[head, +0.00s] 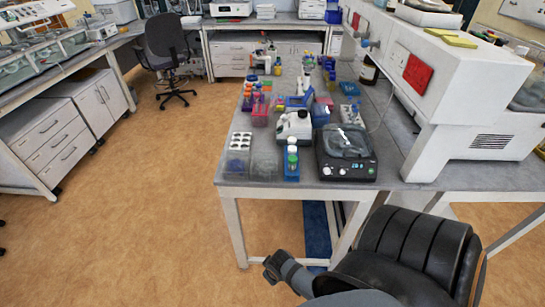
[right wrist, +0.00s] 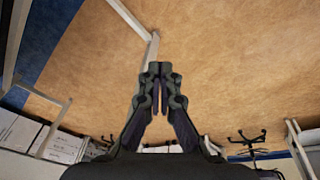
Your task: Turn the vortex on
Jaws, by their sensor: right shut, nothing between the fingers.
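A black boxy device (head: 345,155) stands near the front right of the central bench and looks like the vortex. It has a dark clear-looking top and round knobs with a small green spot on its front. Whether it is running cannot be told. My right gripper (right wrist: 160,72) shows in the right wrist view, shut and empty, with bare floor beyond its tips. In the head view part of my arm (head: 285,268) is low in front of the bench, below its top and apart from the device. My left gripper is not in view.
Left of the device are a white instrument (head: 294,126), a blue tube rack (head: 291,163) and a white well plate (head: 240,141). A large white housing (head: 440,85) rises at the right.

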